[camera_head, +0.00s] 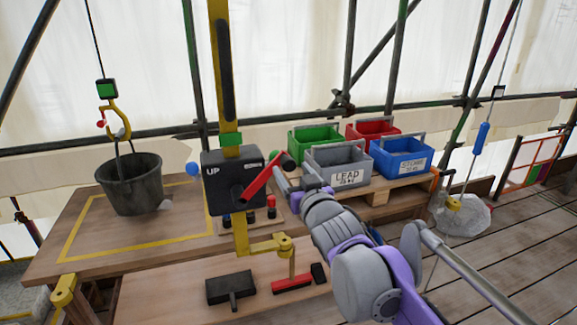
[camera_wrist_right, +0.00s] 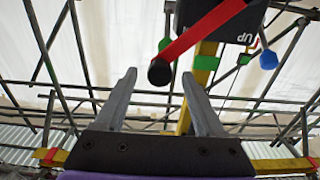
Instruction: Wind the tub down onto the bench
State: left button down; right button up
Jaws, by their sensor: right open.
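The tub (camera_head: 130,188), a dark bucket, hangs upright from a yellow hook (camera_head: 116,118) on a cable at left. It is over the yellow-outlined area of the wooden bench (camera_head: 120,255); I cannot tell whether its base touches. A black winch box (camera_head: 222,172) marked UP sits on a yellow post, with a red crank (camera_head: 262,182) ending in a black knob (camera_head: 289,161). My right gripper (camera_head: 283,180) is open at the knob. In the right wrist view the knob (camera_wrist_right: 160,72) shows between the open fingertips (camera_wrist_right: 160,78), apart from both. My left gripper is not in view.
Green (camera_head: 315,142), red (camera_head: 371,131), grey (camera_head: 338,163) and blue (camera_head: 402,157) crates stand behind my right arm. A black brush-like tool (camera_head: 230,288) and a red-and-black tool (camera_head: 297,281) lie on the lower shelf. Scaffold poles line the back.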

aim_at(290, 167)
jog(key=shift+x, duration=1.75)
grip_shut()
